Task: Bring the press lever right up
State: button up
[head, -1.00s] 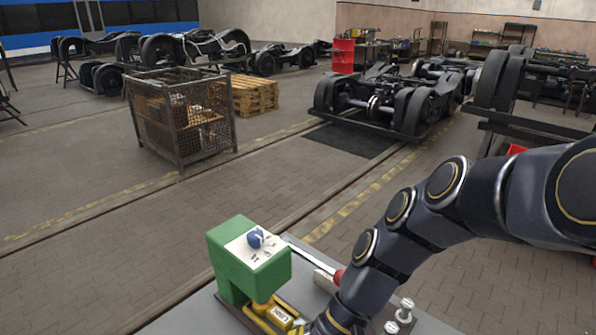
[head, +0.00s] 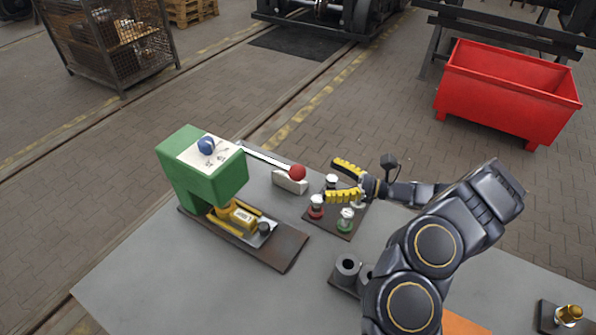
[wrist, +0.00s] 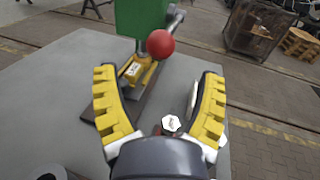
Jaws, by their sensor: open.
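The green press (head: 205,178) stands on the grey table with a blue knob on its pale top panel. Its press lever (head: 265,158) is a thin light rod reaching right from the press, ending in a red ball (head: 297,172). In the head view the lever looks low, its ball near a pale block (head: 290,182). My gripper (head: 333,180) is open and empty to the right of the ball, its yellow fingers pointing towards it. In the wrist view the red ball (wrist: 160,43) shows ahead, between and beyond the open fingertips (wrist: 158,73), apart from them.
A plate with several small knobs, one red (head: 316,207) and one green (head: 345,220), lies below my gripper. A yellow labelled part (head: 237,217) sits under the press. A red bin (head: 505,95) stands on the floor beyond the table.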

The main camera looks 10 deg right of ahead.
aim_at(298, 173)
jog(key=x, duration=0.7)
jog(key=shift+w+a+f, duration=0.15)
jog(key=shift+w+a, duration=0.05)
jog(key=shift+a, duration=0.05)
jog(key=c, duration=1.1)
